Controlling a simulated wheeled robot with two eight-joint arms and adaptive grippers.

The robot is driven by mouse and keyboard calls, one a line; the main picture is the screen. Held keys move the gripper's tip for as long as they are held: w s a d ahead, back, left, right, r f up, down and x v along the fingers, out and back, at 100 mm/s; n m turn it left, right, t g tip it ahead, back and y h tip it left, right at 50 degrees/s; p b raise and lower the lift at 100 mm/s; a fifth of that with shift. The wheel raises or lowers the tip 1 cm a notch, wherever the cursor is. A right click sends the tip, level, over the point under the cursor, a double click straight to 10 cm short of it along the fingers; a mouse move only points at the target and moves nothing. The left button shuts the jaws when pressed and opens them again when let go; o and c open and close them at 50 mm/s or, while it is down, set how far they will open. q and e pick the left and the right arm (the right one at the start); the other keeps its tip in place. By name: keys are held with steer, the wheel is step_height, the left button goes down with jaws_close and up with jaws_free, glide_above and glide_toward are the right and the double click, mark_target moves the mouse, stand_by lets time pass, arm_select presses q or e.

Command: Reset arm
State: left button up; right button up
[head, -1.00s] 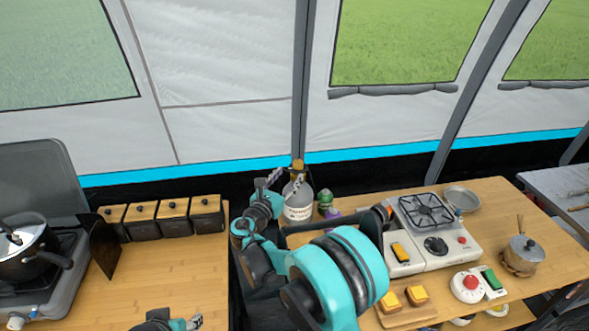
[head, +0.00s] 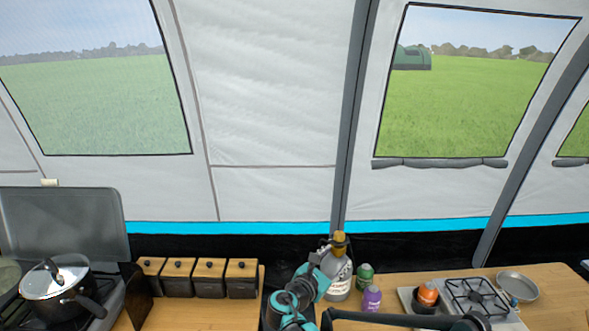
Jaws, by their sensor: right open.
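My right gripper (head: 328,256) is at the bottom middle of the head view, on the end of my teal and black arm. It is open, with nothing seen between its fingers. It overlaps the left side of a grey bottle (head: 341,281) with a gold-brown top; I cannot tell whether they touch. My left gripper is not in view.
On the left, a lidded pot (head: 54,284) stands on a stove with a raised grey lid (head: 62,225). Several wood-topped boxes (head: 209,275) line the counter. On the right are green (head: 365,277) and purple (head: 372,299) jars, a burner (head: 476,296) and a metal bowl (head: 517,287).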

steer(key=s+d+f+m+g+y, duration=0.1)
steer(key=s+d+m+g+y, duration=0.1)
steer(key=s+d+m, duration=0.35)
steer(key=s+d+m+g+y, duration=0.25)
steer(key=s+m, duration=0.35)
steer(key=s, duration=0.3)
steer(key=s+a+f+m+y, duration=0.1)
steer(key=s+f+m+y, duration=0.1)
steer(key=s+m, duration=0.5)
steer(key=s+a+f+m+g+y, duration=0.1)
steer(key=s+a+f+m+y, duration=0.1)
steer(key=s+m, duration=0.5)
steer(key=s+f+y, duration=0.1)
steer(key=s, duration=0.3)
steer(key=shift+f, duration=0.25)
